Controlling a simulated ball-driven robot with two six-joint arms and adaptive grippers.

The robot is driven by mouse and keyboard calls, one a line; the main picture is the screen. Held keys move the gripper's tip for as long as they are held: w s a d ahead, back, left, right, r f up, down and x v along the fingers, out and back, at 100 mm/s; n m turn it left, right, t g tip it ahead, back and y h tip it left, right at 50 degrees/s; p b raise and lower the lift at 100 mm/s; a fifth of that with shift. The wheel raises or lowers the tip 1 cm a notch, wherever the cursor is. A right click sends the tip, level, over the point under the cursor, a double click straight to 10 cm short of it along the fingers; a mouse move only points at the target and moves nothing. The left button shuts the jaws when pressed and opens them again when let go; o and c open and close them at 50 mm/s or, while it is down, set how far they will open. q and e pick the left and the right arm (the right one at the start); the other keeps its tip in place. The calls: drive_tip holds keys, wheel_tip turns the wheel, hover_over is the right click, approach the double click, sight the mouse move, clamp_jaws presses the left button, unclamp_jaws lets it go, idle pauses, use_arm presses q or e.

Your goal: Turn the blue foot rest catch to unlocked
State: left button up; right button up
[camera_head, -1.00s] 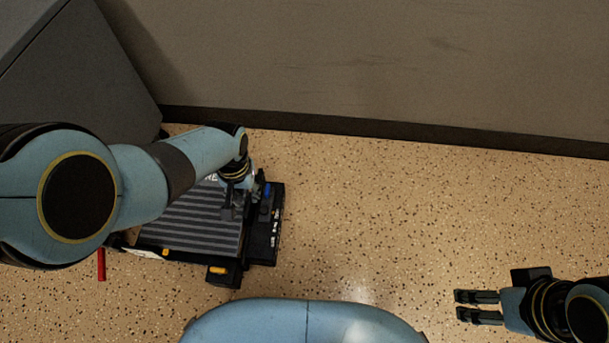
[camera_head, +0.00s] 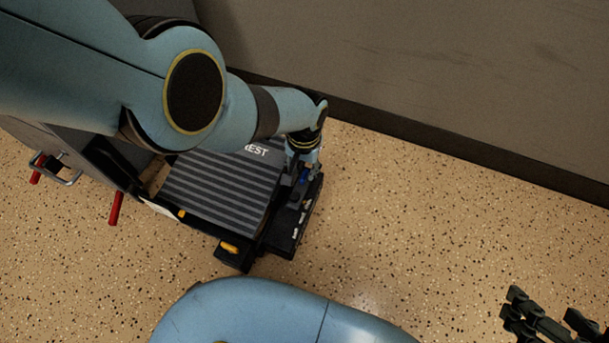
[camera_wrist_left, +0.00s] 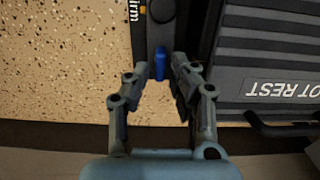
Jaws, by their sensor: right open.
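The black foot rest (camera_head: 222,190) with a ribbed grey top lies on the floor. Its blue catch (camera_head: 304,176) sits on the black side panel (camera_head: 291,232) and shows more clearly in the left wrist view (camera_wrist_left: 159,65). My left gripper (camera_wrist_left: 160,72) is over the panel with one finger on each side of the catch. Narrow gaps seem to show between the fingers and the catch, so it looks open around it. In the head view the left arm partly hides the catch. My right gripper (camera_head: 545,304) is open and empty at the bottom right, far from the foot rest.
An orange-yellow part (camera_head: 229,247) is on the foot rest's front corner. A dark round knob (camera_wrist_left: 162,10) and a partial "irm" label are beside the catch. Red handles (camera_head: 116,208) stand at the left. A wall runs behind. The floor (camera_head: 400,220) to the right is clear.

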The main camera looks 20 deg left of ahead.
use_arm(q)
drive_tip(key=shift+s+f+b, duration=0.1)
drive_tip(key=shift+f+b, duration=0.3)
drive_tip(key=shift+f, duration=0.65)
use_arm(e)
drive_tip(key=shift+s+a+f+t, duration=0.1)
drive_tip(key=shift+s+f+t, duration=0.1)
drive_tip(key=shift+f+t, duration=0.75)
drive_tip(key=shift+r, duration=0.1)
use_arm(q)
clamp_jaws()
